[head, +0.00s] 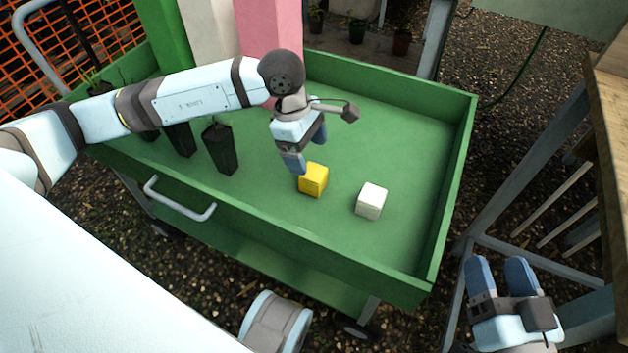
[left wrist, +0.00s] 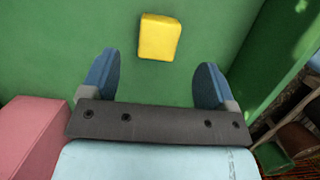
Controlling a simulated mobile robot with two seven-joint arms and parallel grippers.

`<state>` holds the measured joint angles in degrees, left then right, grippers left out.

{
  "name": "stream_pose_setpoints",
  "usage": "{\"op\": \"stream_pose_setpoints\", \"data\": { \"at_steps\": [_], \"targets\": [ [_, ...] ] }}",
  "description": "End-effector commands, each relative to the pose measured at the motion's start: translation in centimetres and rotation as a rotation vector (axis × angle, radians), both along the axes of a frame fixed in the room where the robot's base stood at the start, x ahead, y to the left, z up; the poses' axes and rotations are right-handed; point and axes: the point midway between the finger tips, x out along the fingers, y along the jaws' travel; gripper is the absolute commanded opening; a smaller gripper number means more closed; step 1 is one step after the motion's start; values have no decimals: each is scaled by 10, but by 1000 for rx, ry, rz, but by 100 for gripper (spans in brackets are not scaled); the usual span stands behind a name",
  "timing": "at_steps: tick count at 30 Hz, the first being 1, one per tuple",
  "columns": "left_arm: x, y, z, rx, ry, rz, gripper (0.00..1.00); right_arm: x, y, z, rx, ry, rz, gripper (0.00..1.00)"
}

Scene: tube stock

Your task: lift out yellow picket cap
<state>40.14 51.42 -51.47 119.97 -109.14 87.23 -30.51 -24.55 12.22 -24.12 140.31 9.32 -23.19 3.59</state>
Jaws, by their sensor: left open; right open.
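The yellow picket cap (head: 313,180) is a small yellow block on the floor of the green cart. It also shows in the left wrist view (left wrist: 160,37), ahead of and between my fingertips. My left gripper (head: 305,150) is open and empty, just above and behind the yellow cap in the head view. In the left wrist view my left gripper (left wrist: 155,78) has its two blue fingers spread, with the cap beyond their tips and no contact visible. My right gripper (head: 502,272) is open and empty, outside the cart at the lower right.
A white cap (head: 371,201) lies right of the yellow one in the green cart (head: 400,140). Black pots (head: 220,148) stand to the left. Green, white and pink pickets (head: 268,30) rise at the back. A wooden bench (head: 610,110) is at right.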

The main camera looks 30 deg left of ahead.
Motion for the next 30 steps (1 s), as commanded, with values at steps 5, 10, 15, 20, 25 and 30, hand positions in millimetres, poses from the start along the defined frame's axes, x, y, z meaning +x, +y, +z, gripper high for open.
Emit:
{"op": "stream_pose_setpoints", "data": {
  "at_steps": [5,10,15,20,25,30],
  "targets": [
    [1,-7,-27,-2,0,1,81,0,1,-14,-19,34,12,60],
    [1,-9,-34,-2,0,1,81,0,1,-18,-26,47,17,60],
    [1,-11,-55,-3,2,0,81,0,2,-34,-48,80,32,60],
    [1,-15,-79,-3,2,1,81,3,0,-40,-85,59,36,60],
    [2,-18,-83,-3,0,1,81,5,-1,-36,-97,38,34,60],
    [2,-17,-82,-3,0,1,69,5,-1,-36,-97,38,34,60]
  ]
}}
